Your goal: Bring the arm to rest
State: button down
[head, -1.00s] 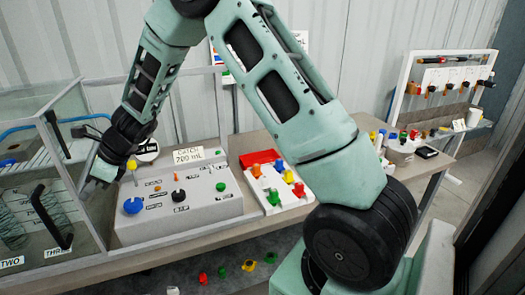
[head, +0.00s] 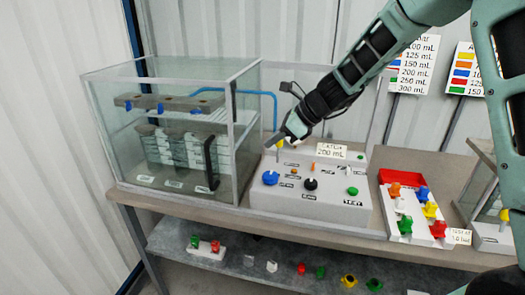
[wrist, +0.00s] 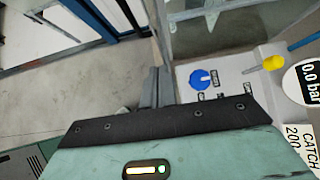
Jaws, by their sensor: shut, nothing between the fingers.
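My arm reaches in from the upper right of the head view. My gripper (head: 272,143) is above the back left part of the grey control panel (head: 315,198), beside the glass case (head: 180,130). In the wrist view its two fingers (wrist: 156,88) are together with nothing between them. The panel carries a blue knob (head: 270,178), a black knob (head: 310,184) and a green knob (head: 352,190). The blue knob also shows in the wrist view (wrist: 200,79), right of the fingers. Whether the gripper touches anything is hard to tell.
A sign reading 200 mL (head: 331,151) stands behind the panel. A tray (head: 412,232) of coloured valve parts is to the right. Several coloured parts lie on the lower shelf (head: 230,265). A colour chart (head: 412,65) is at the back.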

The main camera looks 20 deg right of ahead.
jog(key=s+a+n+g+h, duration=0.1)
jog(key=s+a+n, duration=0.2)
jog(key=s+n, duration=0.3)
jog(key=s+a+r+n+g+h, duration=0.1)
jog(key=s+a+n+g, duration=0.2)
jog(key=s, duration=0.4)
jog(key=s+a+n, duration=0.4)
jog(key=s+n, duration=0.2)
jog(key=s, duration=0.1)
jog(key=s+d+f+n+h, duration=0.2)
jog(key=s+n+h, duration=0.3)
jog(key=s+n, duration=1.1)
jog(key=shift+s+d+n+g, duration=0.15)
jog(key=shift+s+n+g, duration=0.15)
jog(key=shift+s+n, duration=0.15)
